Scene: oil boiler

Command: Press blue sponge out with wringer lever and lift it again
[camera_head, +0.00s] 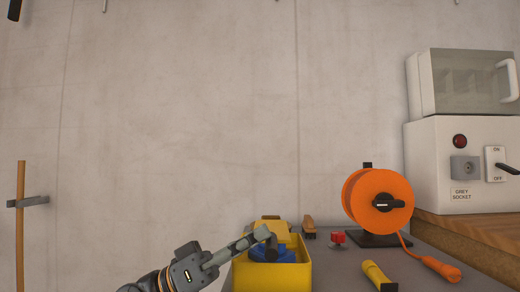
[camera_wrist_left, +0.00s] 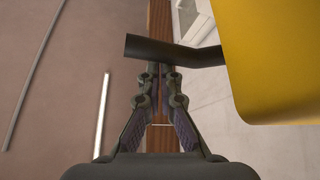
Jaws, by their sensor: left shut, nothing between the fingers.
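A yellow bucket (camera_head: 300,275) stands at the front of the grey bench top, with a yellow raised part at its back. The blue sponge (camera_head: 285,256) shows inside it, partly hidden by my left gripper and the lever. My left gripper (camera_head: 258,236) reaches in from the left, fingers shut and empty, tips over the bucket's left side. In the left wrist view, the black wringer lever (camera_wrist_left: 190,56) crosses at the tips of my left gripper (camera_wrist_left: 160,72); I cannot tell whether they touch. Yellow plastic (camera_wrist_left: 280,60) fills the upper right there. My right gripper is not in view.
An orange cable reel (camera_head: 365,200) stands right of the bucket, its cable running to the front. A yellow torch (camera_head: 376,274) and a small red object (camera_head: 338,238) lie between. A white boiler unit (camera_head: 450,150) stands at far right.

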